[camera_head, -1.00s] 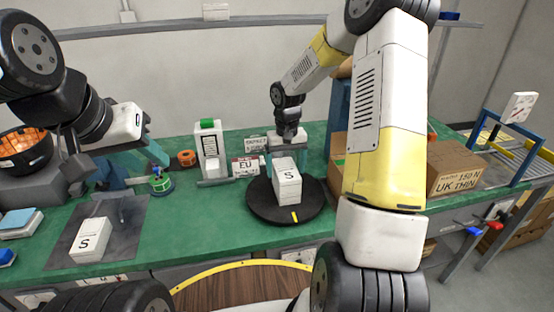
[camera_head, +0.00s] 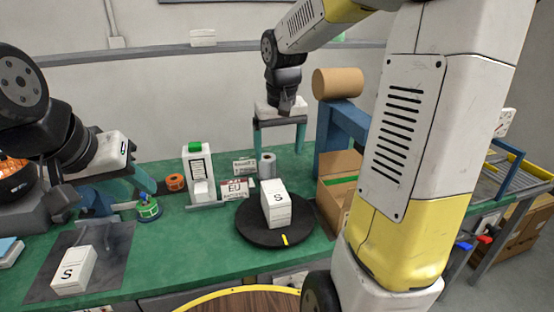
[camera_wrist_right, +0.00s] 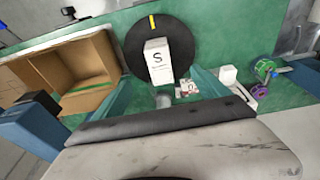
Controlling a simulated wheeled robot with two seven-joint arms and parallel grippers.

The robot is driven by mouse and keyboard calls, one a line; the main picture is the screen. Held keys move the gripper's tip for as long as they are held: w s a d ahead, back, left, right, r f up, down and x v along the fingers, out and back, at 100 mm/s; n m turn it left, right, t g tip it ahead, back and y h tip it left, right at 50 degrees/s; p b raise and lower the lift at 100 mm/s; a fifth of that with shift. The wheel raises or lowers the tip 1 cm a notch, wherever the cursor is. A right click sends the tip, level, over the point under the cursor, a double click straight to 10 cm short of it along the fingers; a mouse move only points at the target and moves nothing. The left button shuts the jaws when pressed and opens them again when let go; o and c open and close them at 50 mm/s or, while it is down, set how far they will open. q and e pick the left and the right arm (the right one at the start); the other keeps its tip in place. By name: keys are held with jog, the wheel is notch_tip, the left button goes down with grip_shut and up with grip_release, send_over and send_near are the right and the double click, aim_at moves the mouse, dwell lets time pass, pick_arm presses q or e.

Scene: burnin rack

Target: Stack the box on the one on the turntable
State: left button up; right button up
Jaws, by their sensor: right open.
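A white box marked S (camera_head: 276,205) stands upright on the black turntable (camera_head: 250,236). A second white S box (camera_head: 74,270) lies on the dark mat (camera_head: 112,240) at the left. My right gripper (camera_head: 279,148) is open and empty, raised beyond the turntable, its teal fingers apart.
An open cardboard box (camera_head: 340,165) stands right of the turntable; it also shows in the right wrist view (camera_wrist_right: 75,70). Green table between mat and turntable is clear.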

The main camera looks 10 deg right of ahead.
jog(key=s+r+t+y, duration=0.1)
jog(key=s+r+t, duration=0.1)
jog(key=s, duration=0.6)
jog(key=s+a+r+t+y, duration=0.1)
jog(key=s+r+t, duration=0.1)
jog(key=s, duration=0.6)
jog(key=shift+s+a+r, duration=0.25)
jog(key=shift+s+r, duration=0.05)
jog(key=shift+r, duration=0.15)
